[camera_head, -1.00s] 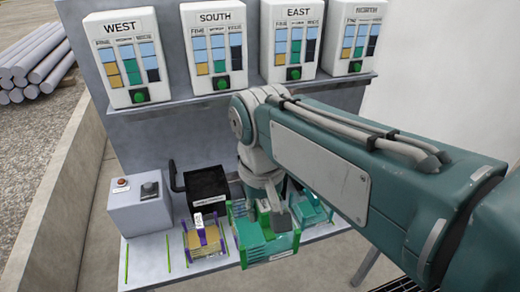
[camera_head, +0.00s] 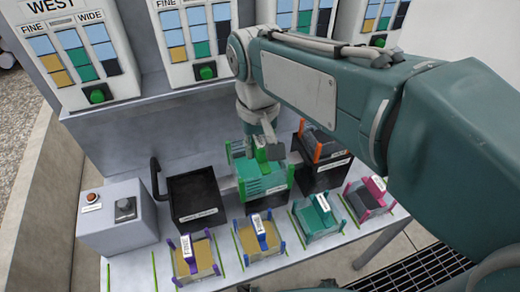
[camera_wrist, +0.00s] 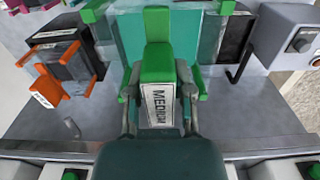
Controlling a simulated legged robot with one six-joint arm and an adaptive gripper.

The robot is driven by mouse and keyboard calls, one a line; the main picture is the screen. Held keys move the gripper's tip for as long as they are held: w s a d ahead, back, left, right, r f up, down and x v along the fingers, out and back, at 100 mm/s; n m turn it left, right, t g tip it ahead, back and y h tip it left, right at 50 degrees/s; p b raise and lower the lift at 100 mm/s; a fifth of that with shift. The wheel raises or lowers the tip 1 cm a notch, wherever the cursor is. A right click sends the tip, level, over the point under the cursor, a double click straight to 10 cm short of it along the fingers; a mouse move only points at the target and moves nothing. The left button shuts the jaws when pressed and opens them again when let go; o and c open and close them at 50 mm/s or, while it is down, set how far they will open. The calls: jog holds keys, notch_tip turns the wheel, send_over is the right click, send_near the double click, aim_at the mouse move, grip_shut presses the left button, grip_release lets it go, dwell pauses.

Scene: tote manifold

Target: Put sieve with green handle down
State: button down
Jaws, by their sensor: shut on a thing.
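The sieve with green handle (camera_head: 266,182) is a teal box with green fittings. In the head view it is at the back of the bench, between two black trays; whether it rests on anything is unclear. My gripper (camera_head: 262,149) is above it. In the wrist view my gripper (camera_wrist: 159,92) is shut on the upright green handle (camera_wrist: 157,63), its fingers on both sides of a white label reading MEDIUM. The sieve's teal body (camera_wrist: 125,40) spreads behind the handle. Its underside is hidden.
A black tray (camera_head: 192,190) is left of the sieve; another (camera_head: 322,178) with an orange-trimmed sieve (camera_head: 322,145) is right. Several colour-posted totes (camera_head: 262,238) line the bench's front edge. A control box (camera_head: 112,215) stands at left. Dispensers (camera_head: 75,50) hang above.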

jog(key=shift+w+d+f, duration=0.2)
jog(key=shift+w+f, duration=2.5)
jog(key=shift+f, duration=0.2)
jog(key=shift+w+d+f, duration=0.2)
jog(key=shift+w+f, duration=2.45)
jog(key=shift+f, duration=0.2)
jog(key=c, duration=0.5)
grip_release()
jog(key=shift+f, duration=0.15)
